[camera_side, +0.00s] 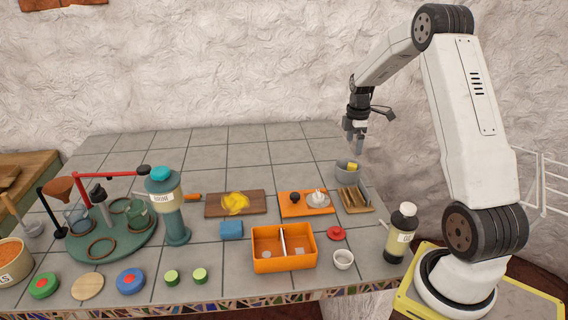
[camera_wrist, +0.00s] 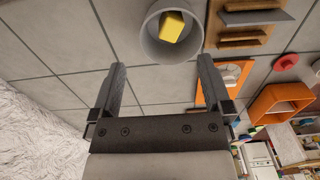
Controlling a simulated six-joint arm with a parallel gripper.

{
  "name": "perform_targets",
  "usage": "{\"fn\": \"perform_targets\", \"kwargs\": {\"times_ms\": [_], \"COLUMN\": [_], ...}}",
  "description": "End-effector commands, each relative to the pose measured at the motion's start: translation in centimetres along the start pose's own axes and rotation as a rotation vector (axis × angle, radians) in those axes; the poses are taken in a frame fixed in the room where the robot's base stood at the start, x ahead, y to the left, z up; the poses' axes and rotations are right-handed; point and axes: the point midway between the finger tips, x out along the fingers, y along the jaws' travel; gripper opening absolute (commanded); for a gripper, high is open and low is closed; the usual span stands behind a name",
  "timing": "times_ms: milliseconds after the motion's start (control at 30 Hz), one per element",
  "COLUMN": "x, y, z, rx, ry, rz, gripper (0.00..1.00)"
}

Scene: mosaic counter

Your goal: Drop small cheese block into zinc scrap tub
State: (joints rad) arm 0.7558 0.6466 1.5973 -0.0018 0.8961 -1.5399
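The small yellow cheese block (camera_wrist: 172,27) lies inside the grey zinc scrap tub (camera_wrist: 147,40), tilted against its inner wall in the wrist view. In the side view the tub (camera_side: 344,177) stands at the back right of the counter, and the cheese block (camera_side: 352,166) shows at its rim. My gripper (camera_side: 361,147) is above the tub, apart from it. In the wrist view my gripper (camera_wrist: 162,72) has its two fingers spread wide with nothing between them.
A wooden rack (camera_side: 356,200) stands just in front of the tub. An orange board (camera_side: 291,209) with a dark knob lies left of it. An orange divided box (camera_side: 258,265), a dark bottle (camera_side: 400,232) and a white cup (camera_side: 343,260) stand nearer the front. The back tiles are clear.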

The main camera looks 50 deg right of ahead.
Motion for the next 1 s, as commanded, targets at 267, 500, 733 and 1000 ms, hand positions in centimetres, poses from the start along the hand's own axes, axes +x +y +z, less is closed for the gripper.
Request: {"fn": "perform_targets", "kwargs": {"times_ms": [267,500,733,1000], "x": [-0.5,-2.8,-5.8,-7.7], "y": [0.0,0.1,0.0,0.0], "z": [0.0,0.0,0.0,0.0], "rx": [0.0,0.0,0.0,0.0], "ry": [0.0,0.0,0.0,0.0], "rz": [0.002,0.003,0.002,0.001], "gripper": [1.0,1.0,1.0,1.0]}}
